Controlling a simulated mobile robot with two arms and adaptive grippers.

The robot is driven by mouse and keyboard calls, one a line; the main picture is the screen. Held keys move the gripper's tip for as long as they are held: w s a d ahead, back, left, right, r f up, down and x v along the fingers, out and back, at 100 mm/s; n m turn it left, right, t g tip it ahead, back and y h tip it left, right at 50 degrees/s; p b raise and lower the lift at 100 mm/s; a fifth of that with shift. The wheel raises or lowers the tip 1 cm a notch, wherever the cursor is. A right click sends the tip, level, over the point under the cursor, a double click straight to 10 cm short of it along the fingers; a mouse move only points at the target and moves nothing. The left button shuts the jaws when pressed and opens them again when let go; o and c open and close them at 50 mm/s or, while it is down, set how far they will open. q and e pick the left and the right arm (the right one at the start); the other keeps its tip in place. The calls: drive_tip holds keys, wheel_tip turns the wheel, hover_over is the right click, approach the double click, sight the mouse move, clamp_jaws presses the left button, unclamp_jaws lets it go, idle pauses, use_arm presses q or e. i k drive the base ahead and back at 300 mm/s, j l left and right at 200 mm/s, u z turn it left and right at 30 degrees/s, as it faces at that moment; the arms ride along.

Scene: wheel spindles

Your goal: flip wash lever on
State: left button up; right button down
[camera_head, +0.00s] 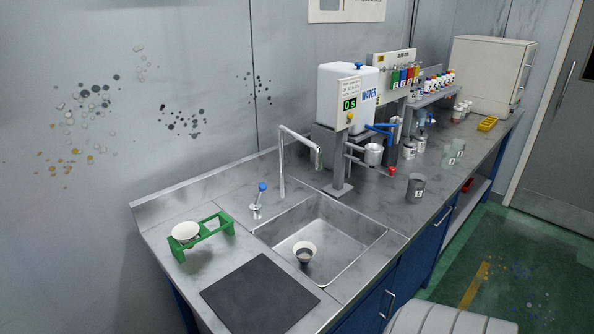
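A short lever with a blue knob (261,188) stands on the counter at the left back corner of the sink. It leans slightly, and it looks like the wash lever. A tall grey faucet (283,165) rises beside it, with its spout reaching right over the sink (345,250). A white cup-like piece with a dark inside (304,252) is in the sink basin. Neither of my grippers shows in this view.
A green rack (215,231) holding a white bowl (185,231) stands left of the sink. A dark mat (260,295) lies in front. A grey cup (416,187) stands right of the sink.

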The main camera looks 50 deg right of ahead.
sight(262, 187)
drive_tip(key=i+l+z, duration=0.1)
drive_tip(key=l+z, duration=0.25)
drive_tip(key=i+l+z, duration=0.15)
drive_tip(key=l+z, duration=0.2)
drive_tip(key=i+l+z, duration=0.2)
drive_tip(key=l+z, duration=0.15)
